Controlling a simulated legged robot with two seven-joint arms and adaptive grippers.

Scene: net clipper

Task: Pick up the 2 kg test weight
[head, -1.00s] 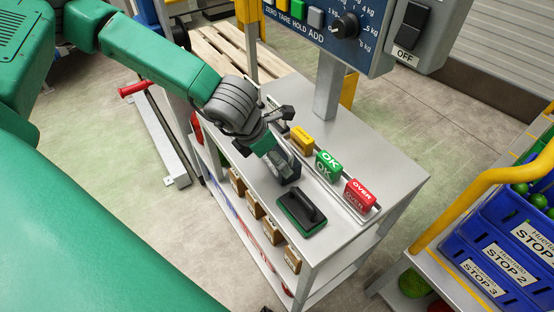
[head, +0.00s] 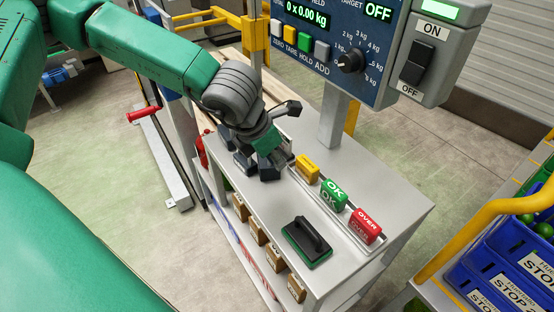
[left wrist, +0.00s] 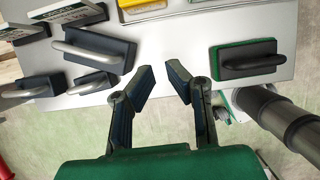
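Several dark block weights with grey bar handles stand at the left of the left wrist view: a large one (left wrist: 97,48), a small one (left wrist: 92,84) and another at the far left (left wrist: 32,88). No mass marks are readable, so I cannot tell which is 2 kg. My left gripper (left wrist: 162,70) is open and empty, with bare grey bench between its fingertips; the weights are to its left in that view. In the head view my left gripper (head: 262,166) is over the bench and largely hides the weights. My right gripper is not in view.
A black, green-based block with a handle (head: 307,241) lies on the grey bench (head: 385,188). Yellow (head: 307,168), green OK (head: 334,192) and red OVER (head: 366,225) blocks line the bench's rail. The control panel (head: 335,45) stands behind; blue bins (head: 510,257) are at right.

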